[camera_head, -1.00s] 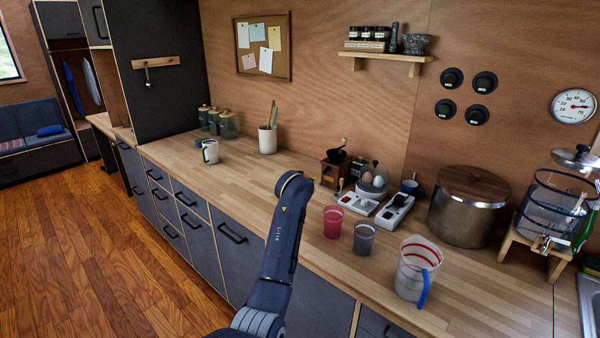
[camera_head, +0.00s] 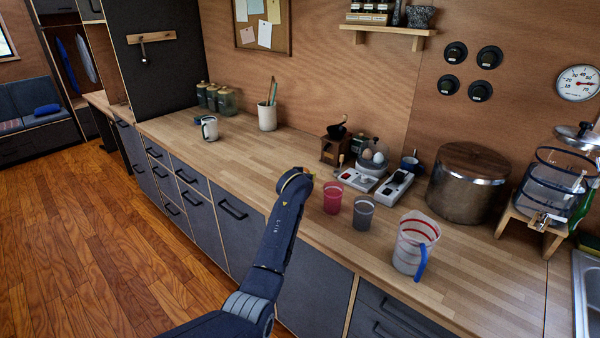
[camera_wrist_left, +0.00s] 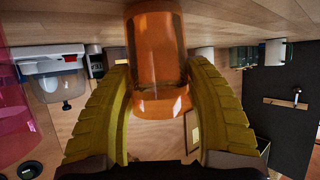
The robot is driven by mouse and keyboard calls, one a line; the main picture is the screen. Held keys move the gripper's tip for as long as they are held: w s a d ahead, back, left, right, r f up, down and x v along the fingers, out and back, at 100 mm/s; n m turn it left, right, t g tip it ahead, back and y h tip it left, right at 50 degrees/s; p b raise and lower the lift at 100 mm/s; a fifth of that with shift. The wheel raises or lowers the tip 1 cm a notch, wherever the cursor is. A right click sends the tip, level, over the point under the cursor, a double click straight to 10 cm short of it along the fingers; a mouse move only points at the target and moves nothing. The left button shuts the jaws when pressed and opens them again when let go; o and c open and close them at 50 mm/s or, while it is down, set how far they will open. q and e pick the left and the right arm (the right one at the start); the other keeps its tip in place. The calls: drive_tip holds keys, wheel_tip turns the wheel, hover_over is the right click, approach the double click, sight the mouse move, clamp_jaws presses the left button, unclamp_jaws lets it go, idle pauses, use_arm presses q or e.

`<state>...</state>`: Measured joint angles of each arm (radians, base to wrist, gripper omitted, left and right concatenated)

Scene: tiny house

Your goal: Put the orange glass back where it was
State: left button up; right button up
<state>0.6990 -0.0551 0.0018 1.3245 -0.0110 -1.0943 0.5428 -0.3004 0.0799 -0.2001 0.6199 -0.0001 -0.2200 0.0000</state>
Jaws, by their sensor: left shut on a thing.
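An orange see-through glass (camera_wrist_left: 157,50) is held between the two yellow fingers of my left gripper (camera_wrist_left: 160,75) in the left wrist view. The fingers are closed against its sides. In the head view my left arm reaches over the counter's front edge, its end just left of the pink glass (camera_head: 332,197). There my wrist hides the gripper and nearly all of the orange glass, so I cannot tell whether it touches the counter. A grey glass (camera_head: 363,212) stands to the right of the pink one. My right gripper is not in view.
A measuring jug with a blue handle (camera_head: 413,245) stands front right, before a large pot (camera_head: 468,183). The wooden counter (camera_head: 225,160) is clear left of my arm, up to a mug (camera_head: 209,129).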

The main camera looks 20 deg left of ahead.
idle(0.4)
use_arm(q)
drive_tip(key=o, duration=1.6)
drive_tip(key=shift+f, duration=0.15)
drive_tip(key=shift+c, duration=0.2)
drive_tip(key=shift+s+d+r, duration=0.1)
drive_tip(key=shift+s+r, duration=0.05)
drive_tip(key=shift+r, duration=0.05)
drive_tip(key=v, duration=1.1)
drive_tip(key=shift+s+r, duration=0.15)
drive_tip(key=shift+s, duration=0.2)
